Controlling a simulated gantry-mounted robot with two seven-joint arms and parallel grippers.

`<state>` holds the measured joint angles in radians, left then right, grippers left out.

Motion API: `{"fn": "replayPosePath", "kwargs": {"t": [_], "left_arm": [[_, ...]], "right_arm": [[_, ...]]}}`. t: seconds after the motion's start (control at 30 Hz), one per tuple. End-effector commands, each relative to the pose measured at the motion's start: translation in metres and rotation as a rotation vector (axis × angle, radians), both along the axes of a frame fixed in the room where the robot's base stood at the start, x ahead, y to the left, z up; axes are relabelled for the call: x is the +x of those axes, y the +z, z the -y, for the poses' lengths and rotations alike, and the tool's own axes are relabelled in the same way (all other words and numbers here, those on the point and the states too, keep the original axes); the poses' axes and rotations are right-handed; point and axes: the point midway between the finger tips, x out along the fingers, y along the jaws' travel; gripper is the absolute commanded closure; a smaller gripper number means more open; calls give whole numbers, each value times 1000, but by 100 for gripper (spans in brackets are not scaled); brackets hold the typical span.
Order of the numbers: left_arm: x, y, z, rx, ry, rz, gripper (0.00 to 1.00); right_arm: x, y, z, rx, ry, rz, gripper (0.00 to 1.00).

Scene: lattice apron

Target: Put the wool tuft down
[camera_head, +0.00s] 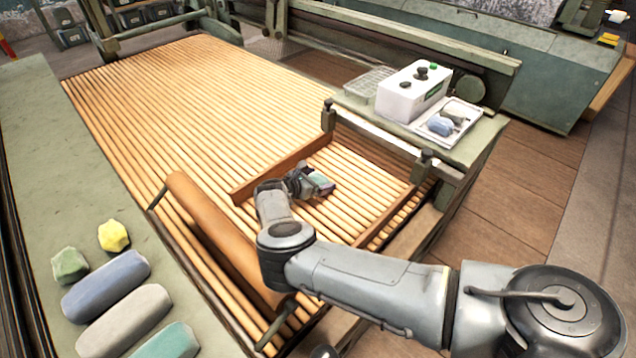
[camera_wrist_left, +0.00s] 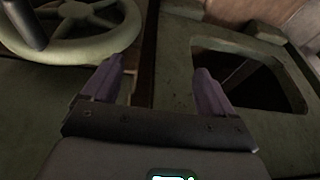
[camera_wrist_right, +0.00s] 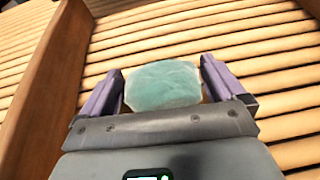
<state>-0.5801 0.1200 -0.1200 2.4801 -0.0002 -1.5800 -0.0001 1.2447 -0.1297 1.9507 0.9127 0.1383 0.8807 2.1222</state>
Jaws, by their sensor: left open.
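A pale teal wool tuft (camera_wrist_right: 163,85) sits between the fingers of my right gripper (camera_wrist_right: 162,80), with a finger against each side. In the head view the right gripper (camera_head: 318,185) points down over the wooden slats, inside a brown-railed section of the lattice apron (camera_head: 345,190). A bit of the teal tuft (camera_head: 325,187) shows there at the fingertips. I cannot tell whether its underside touches the slats. My left gripper (camera_wrist_left: 158,75) is open and empty over green machinery; it is not in the head view.
Brown wooden rails (camera_head: 285,165) bound the section. A leather-brown roller (camera_head: 225,235) lies left of my right arm. Several other tufts, including a yellow one (camera_head: 113,236), rest on the green ledge (camera_head: 40,170). A white box (camera_head: 405,92) and tray (camera_head: 450,122) stand on a side shelf.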

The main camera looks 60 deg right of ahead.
Motion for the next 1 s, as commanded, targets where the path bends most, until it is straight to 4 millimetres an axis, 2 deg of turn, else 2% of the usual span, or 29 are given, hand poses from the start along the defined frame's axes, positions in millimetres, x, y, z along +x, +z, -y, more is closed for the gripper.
{"fn": "replayPosePath", "kwargs": {"t": [0.03, 0.2, 0.23, 0.47, 0.67, 0.97, 1.0], "left_arm": [[0, 0, 0, 0, 0, 0, 13], [0, 0, 0, 0, 0, 0, 13], [0, 0, 0, 0, 0, 0, 13], [0, 0, 0, 0, 0, 0, 13], [0, 6, 0, 0, 0, 0, 13], [0, 32, 0, 0, 0, 0, 13], [0, 37, 0, 0, 0, 0, 13]], "right_arm": [[0, 0, 0, 0, 0, 0, 12], [0, 0, 0, 0, 0, 0, 38], [0, 0, 0, 0, 0, 0, 40], [0, 0, 0, 0, 0, 0, 40], [0, 8, 0, 0, 0, 1, 40], [0, 47, 0, -1, -1, 2, 40], [-6, 51, 3, -2, -4, -2, 40]]}}
